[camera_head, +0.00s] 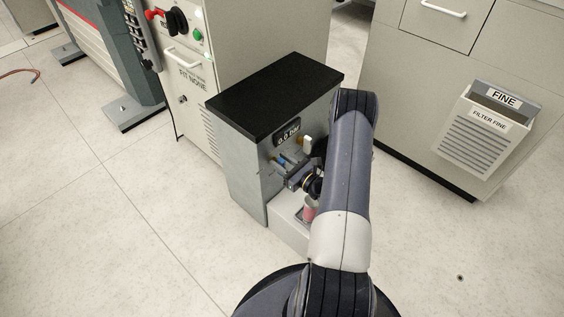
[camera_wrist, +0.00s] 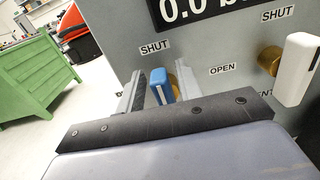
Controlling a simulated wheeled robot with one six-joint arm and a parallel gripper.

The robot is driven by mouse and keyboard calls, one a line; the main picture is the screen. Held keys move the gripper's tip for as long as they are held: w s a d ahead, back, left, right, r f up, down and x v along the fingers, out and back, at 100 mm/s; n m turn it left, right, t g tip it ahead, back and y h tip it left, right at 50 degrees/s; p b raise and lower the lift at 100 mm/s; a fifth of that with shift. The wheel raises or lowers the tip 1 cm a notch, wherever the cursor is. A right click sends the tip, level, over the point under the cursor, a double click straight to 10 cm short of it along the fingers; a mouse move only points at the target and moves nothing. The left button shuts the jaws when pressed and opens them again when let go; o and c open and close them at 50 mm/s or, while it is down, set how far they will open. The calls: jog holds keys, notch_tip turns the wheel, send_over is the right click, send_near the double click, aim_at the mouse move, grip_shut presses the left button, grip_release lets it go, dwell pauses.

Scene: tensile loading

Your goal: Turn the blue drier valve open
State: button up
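The blue drier valve handle (camera_wrist: 161,86) is on the grey panel of a black-topped cabinet (camera_head: 277,95), below a SHUT label (camera_wrist: 155,47). An OPEN label (camera_wrist: 223,69) is to its right. The handle stands nearly upright, its upper end toward SHUT. My gripper (camera_wrist: 160,92) is open, with one finger on each side of the handle and narrow gaps visible. Part of the handle's lower end is hidden behind my gripper body. In the head view, my gripper (camera_head: 296,172) is at the cabinet front, and the blue handle is small and partly hidden there.
A white valve handle (camera_wrist: 297,70) on a brass stem is close to the right, with its own SHUT label. A pressure display (camera_head: 288,131) is above. A filter bin (camera_head: 490,125) is at right; the floor at left is clear.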

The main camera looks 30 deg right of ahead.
grip_shut()
jog(key=shift+a+f+n+b, duration=0.1)
jog(key=shift+n+b, duration=0.2)
jog(key=shift+b, duration=0.1)
jog(key=n+b, duration=0.2)
jog(key=b, duration=0.1)
jog(key=shift+s+a+f+n, duration=0.1)
jog(key=shift+a+f+n, duration=0.15)
jog(key=shift+a+n, duration=0.15)
jog(key=n+b, duration=0.3)
jog(key=b, duration=0.1)
jog(key=shift+s+a+f+n, duration=0.2)
jog(key=shift+a+f+n, duration=0.05)
jog(key=shift+a+n, duration=0.15)
jog(key=n+b, duration=0.2)
jog(key=f+n+b, duration=0.1)
jog(key=n+b, duration=0.1)
jog(key=b, duration=0.1)
jog(key=n+b, duration=0.2)
jog(key=shift+s+a+f+b, duration=0.15)
jog(key=shift+a+b, duration=0.15)
jog(key=shift+a, duration=0.1)
jog(key=n+b, duration=0.1)
jog(key=n, duration=0.1)
jog(key=shift+a+f+n, duration=0.1)
jog(key=shift+n, duration=0.2)
jog(key=shift+f+n+b, duration=0.2)
jog(key=shift+n+b, duration=0.2)
jog(key=shift+n, duration=0.6)
